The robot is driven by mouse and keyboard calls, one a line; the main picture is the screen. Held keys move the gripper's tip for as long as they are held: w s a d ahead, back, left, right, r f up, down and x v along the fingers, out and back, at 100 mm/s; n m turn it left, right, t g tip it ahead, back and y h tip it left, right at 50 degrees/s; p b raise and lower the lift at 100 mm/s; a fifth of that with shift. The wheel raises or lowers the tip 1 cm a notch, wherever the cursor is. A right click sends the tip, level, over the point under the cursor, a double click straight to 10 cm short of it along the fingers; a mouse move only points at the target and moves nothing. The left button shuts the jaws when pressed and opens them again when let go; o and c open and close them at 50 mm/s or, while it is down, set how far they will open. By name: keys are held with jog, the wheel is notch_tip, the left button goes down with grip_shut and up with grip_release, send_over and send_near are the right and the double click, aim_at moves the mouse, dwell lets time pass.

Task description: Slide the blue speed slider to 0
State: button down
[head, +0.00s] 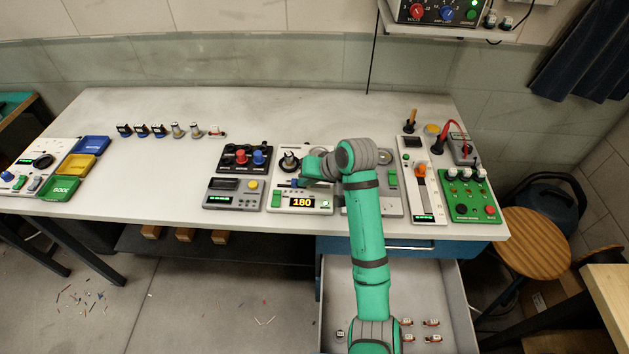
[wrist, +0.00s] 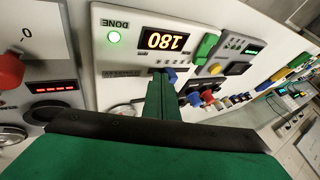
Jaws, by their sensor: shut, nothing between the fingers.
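The white servo panel (head: 289,209) stands near the front edge of the bench, with a display (head: 302,202) reading 180. My gripper (head: 308,169) is shut and empty, low over the panel. In the wrist view my gripper (wrist: 161,84) is right at the blue slider; I cannot tell whether they touch.
A black knob (head: 289,161) is behind the slider on the same panel. A green switch (head: 276,199) is at its left. A knob box (head: 245,158) and grey meter (head: 233,194) stand left. An orange-handled lever panel (head: 421,175) stands right. An open drawer (head: 337,285) juts out below.

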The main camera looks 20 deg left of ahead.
aim_at(282, 184)
jog(key=a, duration=0.2)
jog(key=s+a, duration=0.1)
jog(key=a, duration=0.1)
jog(key=shift+s+a, duration=0.2)
jog(key=shift+a, duration=0.1)
jog(key=d, duration=0.1)
jog(key=w+d, duration=0.1)
jog(key=d, duration=0.2)
jog(key=shift+w+d+r, duration=0.15)
jog(key=shift+d+r, duration=0.2)
jog(key=shift+d, duration=0.05)
jog(key=v, duration=0.9)
jog(key=shift+s, duration=0.2)
jog(key=shift+d, duration=0.1)
